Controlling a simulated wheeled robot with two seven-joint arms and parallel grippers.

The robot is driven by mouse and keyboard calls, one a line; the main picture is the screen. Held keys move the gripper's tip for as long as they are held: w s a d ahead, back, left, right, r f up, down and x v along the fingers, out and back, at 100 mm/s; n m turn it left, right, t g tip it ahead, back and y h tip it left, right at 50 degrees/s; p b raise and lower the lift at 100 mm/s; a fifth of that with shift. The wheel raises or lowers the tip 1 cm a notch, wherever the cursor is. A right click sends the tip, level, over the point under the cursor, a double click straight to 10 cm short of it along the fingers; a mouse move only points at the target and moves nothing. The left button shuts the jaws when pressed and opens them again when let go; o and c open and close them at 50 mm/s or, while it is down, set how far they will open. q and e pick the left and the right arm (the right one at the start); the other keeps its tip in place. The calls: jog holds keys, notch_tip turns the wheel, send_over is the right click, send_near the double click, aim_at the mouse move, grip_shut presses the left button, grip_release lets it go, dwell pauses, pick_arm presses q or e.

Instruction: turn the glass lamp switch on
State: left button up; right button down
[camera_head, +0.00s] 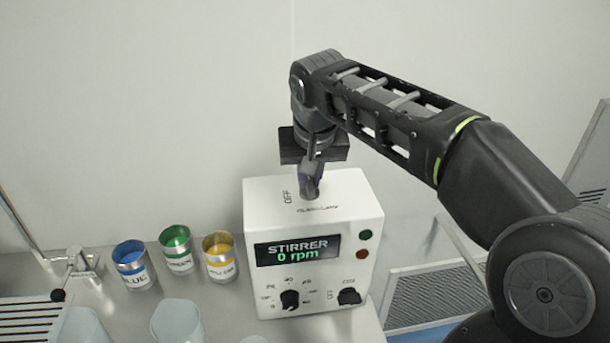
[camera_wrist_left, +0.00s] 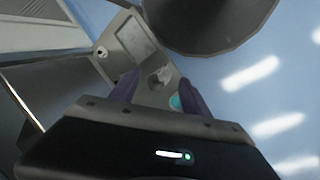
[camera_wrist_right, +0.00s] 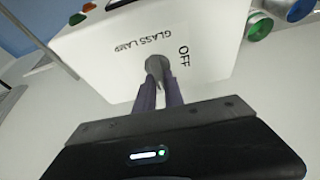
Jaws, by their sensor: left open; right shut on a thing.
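The glass lamp switch is a grey knob (camera_wrist_right: 156,66) on top of the white stirrer box (camera_head: 262,215). In the right wrist view "GLASS LAMP" and "OFF" are printed beside it. My right gripper (camera_head: 312,188) reaches down from above onto the box top. Its fingers (camera_wrist_right: 160,88) are shut on the switch knob and hide part of it. In the left wrist view my left gripper (camera_wrist_left: 152,85) is open, its fingers apart with nothing between them; the left arm is not in the head view.
The box front has a display reading "STIRRER 0 rpm" (camera_head: 298,250), a green and a red button, and two black knobs (camera_head: 290,299). Blue (camera_head: 133,266), green (camera_head: 177,250) and yellow (camera_head: 219,257) labelled cans stand left of the box. Pale beakers (camera_head: 178,322) stand in front.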

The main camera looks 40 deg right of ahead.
jog(key=shift+s+a+f+m, duration=0.15)
jog(key=shift+a+m, duration=0.15)
jog(key=shift+m, duration=0.2)
jog(key=shift+a+m+g+h+b, duration=0.1)
jog(key=shift+m+g+h+b, duration=0.3)
jog(key=shift+m, duration=0.6)
jog(key=m+g, duration=0.1)
jog(key=m, duration=0.2)
jog(key=shift+d+h+p, duration=0.2)
jog(key=shift+h+p, duration=0.15)
jog(key=shift+h, duration=0.05)
jog(key=shift+a+m, duration=0.1)
jog(key=shift+m, duration=0.4)
jog(key=shift+a+g, duration=0.15)
jog(key=shift+g, duration=0.15)
jog(key=c, duration=1.4)
grip_release()
jog(key=shift+s, duration=0.1)
jog(key=o, duration=0.3)
jog(key=shift+s+a, duration=0.15)
jog(key=o, duration=0.4)
